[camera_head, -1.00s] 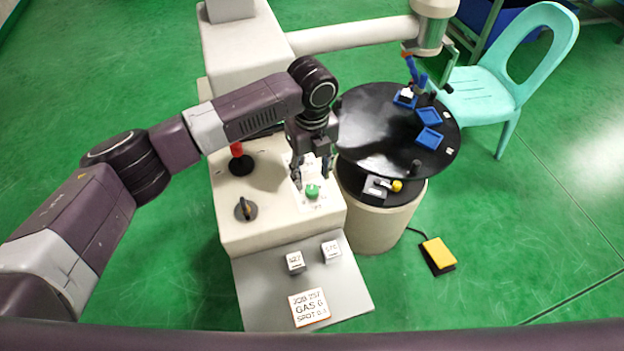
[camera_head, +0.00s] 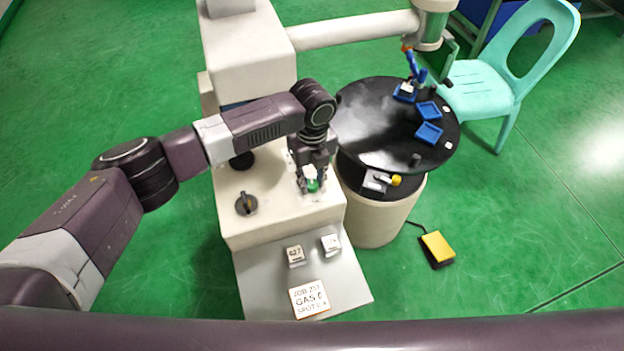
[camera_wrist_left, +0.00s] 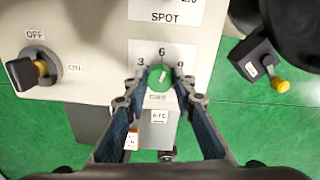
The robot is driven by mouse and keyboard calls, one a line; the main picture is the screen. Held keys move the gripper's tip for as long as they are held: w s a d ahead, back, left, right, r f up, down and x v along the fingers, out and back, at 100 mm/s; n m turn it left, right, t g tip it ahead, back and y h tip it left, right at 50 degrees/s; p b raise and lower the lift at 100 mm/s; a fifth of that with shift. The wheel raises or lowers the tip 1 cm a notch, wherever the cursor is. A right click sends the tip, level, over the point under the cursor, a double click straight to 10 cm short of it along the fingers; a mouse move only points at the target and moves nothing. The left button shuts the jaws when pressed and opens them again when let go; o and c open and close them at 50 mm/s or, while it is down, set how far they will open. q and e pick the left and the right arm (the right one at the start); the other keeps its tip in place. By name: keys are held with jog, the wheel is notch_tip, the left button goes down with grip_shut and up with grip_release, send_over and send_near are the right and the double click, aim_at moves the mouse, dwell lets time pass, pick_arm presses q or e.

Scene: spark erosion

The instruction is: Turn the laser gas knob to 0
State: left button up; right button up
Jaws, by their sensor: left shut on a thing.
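A round green knob (camera_wrist_left: 160,78) sits on the pale machine panel, with a printed 3, 6 and 9 around its upper side. A short white mark on it points up towards the 6, slightly to the right. My left gripper (camera_wrist_left: 162,82) is shut on the green knob, a fingertip on each side. In the head view, my left gripper (camera_head: 311,182) points down over the panel and the green knob (camera_head: 312,185) shows between its fingers. A label below the knob is too small to read. A label reading SPOT (camera_wrist_left: 165,14) lies above. My right gripper is not in view.
A black rotary switch (camera_head: 246,203) marked OFF and ON stands left of the knob. A job card (camera_head: 309,300) reads GAS 6. A black round table (camera_head: 375,130) and yellow pedal (camera_head: 437,247) are at right.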

pick_arm(q)
grip_shut()
